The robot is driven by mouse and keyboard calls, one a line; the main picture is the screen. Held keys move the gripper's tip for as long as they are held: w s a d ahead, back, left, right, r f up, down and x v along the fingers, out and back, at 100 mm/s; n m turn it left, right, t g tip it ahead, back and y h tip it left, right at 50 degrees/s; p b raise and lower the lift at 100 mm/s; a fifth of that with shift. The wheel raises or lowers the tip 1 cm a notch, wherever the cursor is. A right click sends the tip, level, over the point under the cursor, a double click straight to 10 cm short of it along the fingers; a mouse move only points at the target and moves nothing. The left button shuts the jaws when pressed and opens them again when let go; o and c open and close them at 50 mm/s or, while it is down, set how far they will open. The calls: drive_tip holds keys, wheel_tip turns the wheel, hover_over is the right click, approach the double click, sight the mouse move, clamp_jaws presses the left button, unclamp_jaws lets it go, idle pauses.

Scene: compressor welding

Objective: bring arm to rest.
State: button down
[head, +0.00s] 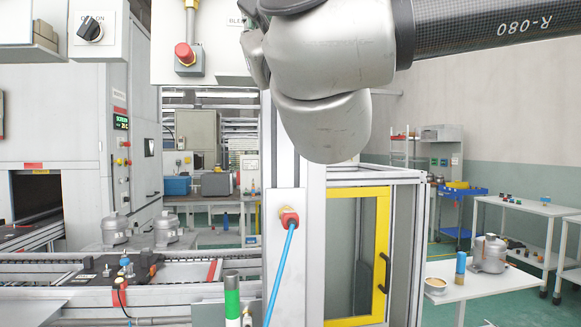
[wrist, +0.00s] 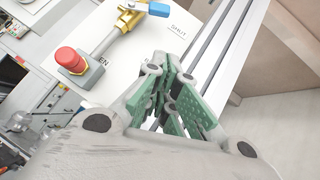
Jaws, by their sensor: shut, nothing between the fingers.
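My gripper (wrist: 172,98) shows in the wrist view with its green-padded fingers together and nothing between them. It points at a white panel (wrist: 110,85) that carries a yellow valve with a blue handle (wrist: 158,9) and a red knob (wrist: 70,59). A label reading SHUT stands beside the valve. In the head view my grey arm links (head: 328,60) hang across the top middle, with a dark tube marked R-080 running to the right. My fingers cannot be made out there.
A metal post with a red fitting (head: 289,218) and blue hose stands under my arm. A yellow-framed door (head: 383,255) is right of it. A conveyor (head: 190,298) with metal compressor housings (head: 115,229) lies left. A white table (head: 480,292) stands at right front.

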drive_tip(key=s+a+f+n+g+y, duration=0.25)
drive_tip(key=a+f+n+g, duration=0.35)
drive_tip(key=n, duration=0.4)
drive_tip(key=s+a+f+n+g+y, duration=0.25)
drive_tip(key=a+f+n+g, duration=0.25)
drive_tip(key=f+n+g, duration=0.5)
drive_tip(key=w+d+f+n+g+h, duration=0.1)
drive_tip(key=d+f+n+g+h, duration=0.1)
drive_tip(key=d+f+n+h, duration=0.65)
drive_tip(key=w+d+f+n+h, duration=0.1)
drive_tip(key=w+d+f+h, duration=0.15)
drive_tip(key=d+f, duration=0.7)
drive_tip(key=w+d+f+n+h, duration=0.1)
drive_tip(key=w+d+f+h, duration=0.15)
drive_tip(key=d+f, duration=0.7)
drive_tip(key=s+d+m+h, duration=0.2)
drive_tip(key=s+d+m, duration=0.1)
drive_tip(key=d, duration=1.1)
drive_tip(key=s+d+f+m+h, duration=0.1)
drive_tip(key=s+d+m+h, duration=0.2)
drive_tip(key=d, duration=1.2)
drive_tip(key=shift+s+m+h, duration=0.2)
drive_tip(key=shift+m+h, duration=0.15)
drive_tip(key=shift+m, duration=0.1)
